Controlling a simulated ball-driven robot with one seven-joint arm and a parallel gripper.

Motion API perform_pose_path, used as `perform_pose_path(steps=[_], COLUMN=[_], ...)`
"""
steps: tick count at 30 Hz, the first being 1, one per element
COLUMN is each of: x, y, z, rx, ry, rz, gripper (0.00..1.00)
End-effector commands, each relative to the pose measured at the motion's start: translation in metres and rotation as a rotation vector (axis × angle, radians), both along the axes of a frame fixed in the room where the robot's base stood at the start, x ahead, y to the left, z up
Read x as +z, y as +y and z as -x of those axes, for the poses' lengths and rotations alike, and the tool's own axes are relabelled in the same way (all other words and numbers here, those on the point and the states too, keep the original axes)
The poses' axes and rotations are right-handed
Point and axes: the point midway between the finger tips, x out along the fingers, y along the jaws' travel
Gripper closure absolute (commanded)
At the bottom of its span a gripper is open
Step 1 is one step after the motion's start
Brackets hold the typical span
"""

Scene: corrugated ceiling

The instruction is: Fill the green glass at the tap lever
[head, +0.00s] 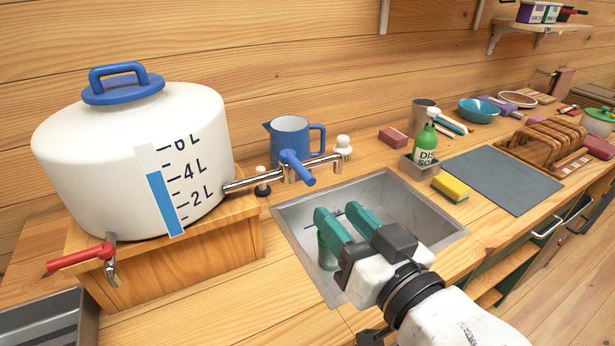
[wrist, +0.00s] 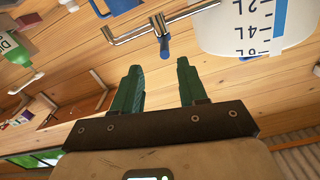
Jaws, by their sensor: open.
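The green glass (head: 327,254) stands in the sink in the head view, partly hidden behind my gripper's left finger. My gripper (head: 338,212) is over the sink with its two green fingers apart and nothing visible between them. In the wrist view my gripper (wrist: 157,72) is also open, and I cannot make out the glass there. A white water tank (head: 110,170) with a blue lid stands on a wooden box. Its chrome pipe with a blue tap lever (head: 297,168) reaches over the sink's back left edge; the lever also shows in the wrist view (wrist: 164,47). A red lever (head: 80,258) is on a second tap at the tank's front.
The steel sink (head: 410,206) is set in the wooden counter. A blue jug (head: 290,132) stands behind the pipe. A soap bottle (head: 425,148) in a holder and a yellow sponge (head: 450,188) are to the sink's right, near a grey mat (head: 500,180).

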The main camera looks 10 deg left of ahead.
Motion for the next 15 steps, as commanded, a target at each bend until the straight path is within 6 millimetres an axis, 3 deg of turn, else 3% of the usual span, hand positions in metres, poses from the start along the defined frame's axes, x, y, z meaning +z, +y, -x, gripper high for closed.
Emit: perform_pose_path(steps=[5, 15], x=[0.010, 0.009], y=[0.011, 0.044], z=[-0.007, -0.056], rx=[0.012, 0.011], ry=[-0.025, -0.021], rz=[-0.020, -0.018], gripper=[0.58, 0.58])
